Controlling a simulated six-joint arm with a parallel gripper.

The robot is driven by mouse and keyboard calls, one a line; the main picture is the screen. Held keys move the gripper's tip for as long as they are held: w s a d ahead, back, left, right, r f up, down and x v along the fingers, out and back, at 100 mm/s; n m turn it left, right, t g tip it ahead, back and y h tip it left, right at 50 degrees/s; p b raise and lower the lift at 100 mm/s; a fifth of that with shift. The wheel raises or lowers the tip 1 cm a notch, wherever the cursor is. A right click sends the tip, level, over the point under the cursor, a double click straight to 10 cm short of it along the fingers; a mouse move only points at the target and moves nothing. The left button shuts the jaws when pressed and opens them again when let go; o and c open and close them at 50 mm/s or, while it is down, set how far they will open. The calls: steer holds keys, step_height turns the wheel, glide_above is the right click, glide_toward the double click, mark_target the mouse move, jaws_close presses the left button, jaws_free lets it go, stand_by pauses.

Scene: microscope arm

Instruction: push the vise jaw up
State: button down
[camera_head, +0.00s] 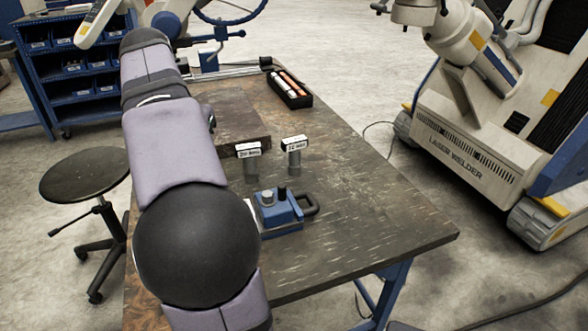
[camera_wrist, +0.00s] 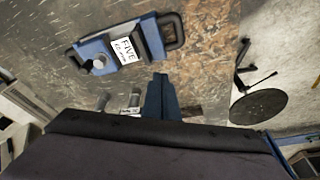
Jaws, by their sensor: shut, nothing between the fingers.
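A small blue vise (camera_head: 280,212) with a grey knob and a black loop handle sits on the worktable in the head view, partly hidden by my arm. In the wrist view the vise (camera_wrist: 96,52) shows a white label, an upright blue jaw (camera_wrist: 148,40) and a black handle at each end. My gripper (camera_wrist: 160,77) is shut and empty; its dark blue fingers point toward the vise and appear just below the upright jaw in the picture. I cannot tell whether they touch it. In the head view my gripper is hidden behind my arm.
Two grey posts with white labels (camera_head: 248,152) (camera_head: 294,145) stand behind the vise. A black tray (camera_head: 289,90) of cylinders lies farther back. The worktable (camera_head: 370,220) is clear at right. A stool (camera_head: 85,174) stands at left and a laser welder (camera_head: 462,150) at right.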

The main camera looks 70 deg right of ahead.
steer(key=s+d+r+m+g+y+p, duration=0.1)
steer(key=s+d+r+m+g+p, duration=0.15)
steer(key=s+d+r+p, duration=0.55)
steer(key=m+t+y+p, duration=0.1)
steer(key=m+y+p, duration=0.2)
steer(key=m+p, duration=0.25)
glide_above(273, 201)
steer(key=s+d, duration=0.3)
steer(key=d, duration=0.1)
step_height(273, 201, down, 5)
steer(key=s+d+f+m+t+y+p, duration=0.2)
steer(key=s+d+f+m+t+p, duration=0.25)
steer(key=s+p, duration=0.35)
steer(key=shift+m+g, duration=0.25)
steer(key=shift+g, duration=0.25)
steer(key=x, duration=0.3)
steer(key=s+p+x, duration=0.1)
steer(key=x, duration=0.3)
steer(key=a+x, duration=0.1)
steer(key=x, duration=0.2)
steer(key=shift+s+f, duration=0.1)
steer(key=shift+f, duration=0.3)
steer(key=shift+w+a+r+p, duration=0.1)
steer(key=shift+w+a+p, duration=0.85)
steer(key=shift+w+a, duration=0.4)
steer(key=shift+a, duration=0.05)
